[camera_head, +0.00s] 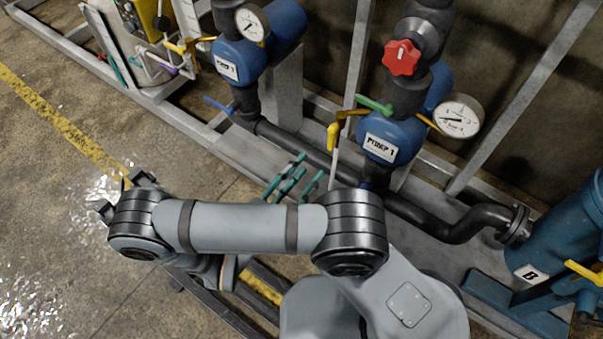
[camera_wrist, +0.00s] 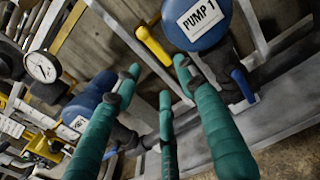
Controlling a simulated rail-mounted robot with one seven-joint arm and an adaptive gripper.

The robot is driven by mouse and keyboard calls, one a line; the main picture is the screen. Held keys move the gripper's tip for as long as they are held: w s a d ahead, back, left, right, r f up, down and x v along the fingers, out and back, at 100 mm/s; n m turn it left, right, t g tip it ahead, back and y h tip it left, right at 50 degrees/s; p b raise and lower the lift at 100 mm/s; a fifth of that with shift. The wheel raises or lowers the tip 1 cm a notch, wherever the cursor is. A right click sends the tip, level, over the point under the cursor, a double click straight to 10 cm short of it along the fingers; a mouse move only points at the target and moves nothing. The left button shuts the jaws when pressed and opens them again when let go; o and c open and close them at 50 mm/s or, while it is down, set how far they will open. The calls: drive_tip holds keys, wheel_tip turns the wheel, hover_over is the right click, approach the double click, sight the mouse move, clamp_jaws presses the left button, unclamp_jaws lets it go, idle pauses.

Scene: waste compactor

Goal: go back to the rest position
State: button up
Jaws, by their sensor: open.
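My gripper (camera_head: 309,168) has three teal fingers that show behind my grey forearm in the head view, near the foot of the Pump 1 assembly. In the wrist view my gripper (camera_wrist: 160,80) has its fingers spread apart, with nothing held between them. The fingers point toward the blue pump body labelled PUMP 1 (camera_wrist: 215,38). The same pump body (camera_head: 394,128) stands to the upper right of the fingers in the head view. The palm is hidden behind my arm there. I cannot tell the exact gap between fingertips and pump.
A second blue pump (camera_head: 236,54) stands at the upper left. Pump 1 carries a red knob (camera_head: 402,58), a yellow lever (camera_head: 333,136), a green lever (camera_head: 374,104) and a gauge (camera_head: 459,116). A black pipe (camera_head: 305,150) runs low behind the fingers. Open floor (camera_head: 60,190) lies left.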

sight(328, 144)
drive_tip(key=shift+s+a, duration=0.25)
drive_tip(key=shift+s, duration=0.1)
drive_tip(key=shift+w, duration=0.1)
drive_tip(key=x, duration=1.1)
drive_tip(key=shift+w+d, duration=0.25)
drive_tip(key=shift+w+a, duration=0.1)
